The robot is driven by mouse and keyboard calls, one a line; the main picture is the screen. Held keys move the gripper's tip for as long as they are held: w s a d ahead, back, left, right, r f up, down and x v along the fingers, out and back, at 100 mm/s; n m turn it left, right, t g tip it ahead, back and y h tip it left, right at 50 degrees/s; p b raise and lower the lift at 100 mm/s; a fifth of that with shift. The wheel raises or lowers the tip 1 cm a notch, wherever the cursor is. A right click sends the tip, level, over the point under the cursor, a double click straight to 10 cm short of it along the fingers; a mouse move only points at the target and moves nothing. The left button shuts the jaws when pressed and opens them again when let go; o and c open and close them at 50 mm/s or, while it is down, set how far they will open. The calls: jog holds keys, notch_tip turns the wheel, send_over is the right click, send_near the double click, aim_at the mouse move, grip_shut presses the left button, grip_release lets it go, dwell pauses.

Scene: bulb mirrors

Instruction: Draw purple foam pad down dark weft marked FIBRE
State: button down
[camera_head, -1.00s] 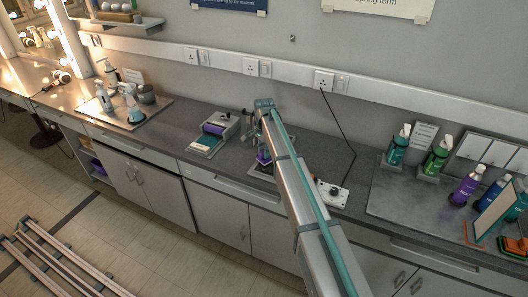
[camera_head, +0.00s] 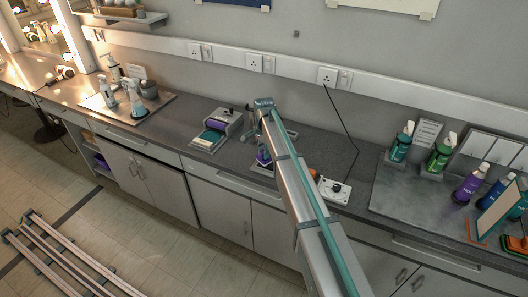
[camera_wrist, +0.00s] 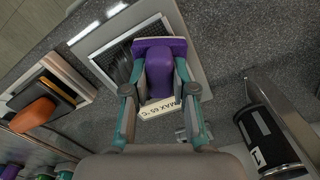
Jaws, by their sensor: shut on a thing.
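The purple foam pad (camera_wrist: 160,48) is between the fingers of my gripper (camera_wrist: 159,88) in the wrist view, with its wide edge facing away from me. It also shows small in the head view (camera_head: 263,155), partly behind my arm. The dark weft (camera_wrist: 118,68) lies in a pale-framed panel beneath and left of the pad, and the pad covers part of it. I cannot tell whether pad and weft touch. No FIBRE marking is readable. A white label reading MAX 65 °C (camera_wrist: 160,108) is near the fingertips.
A grey device with a purple roller (camera_head: 222,124) stands left of my gripper. A white unit (camera_head: 333,190) with a black cable is to the right. In the wrist view, a black cylinder (camera_wrist: 266,138) lies right and an orange-topped stack (camera_wrist: 34,113) left. Bottles stand farther right.

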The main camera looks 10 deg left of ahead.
jog(key=shift+f, duration=0.25)
jog(key=shift+s+a, duration=0.2)
jog(key=shift+s, duration=0.4)
jog(key=shift+s+a, duration=0.2)
jog(key=shift+s, duration=0.35)
jog(key=shift+r, duration=0.1)
jog(key=shift+r+p, duration=1.1)
jog(key=shift+r, duration=1.3)
jog(key=w+d, duration=0.1)
jog(key=w, duration=0.1)
jog(key=w+d+f, duration=0.1)
jog(key=w, duration=0.2)
jog(key=w+d, duration=0.1)
jog(key=w, duration=0.2)
jog(key=shift+w+f+b, duration=0.2)
jog(key=shift+f+b, duration=0.1)
jog(key=shift+b, duration=0.05)
jog(key=shift+s+a+f, duration=0.1)
jog(key=shift+s+f, duration=0.25)
jog(key=shift+f, duration=0.3)
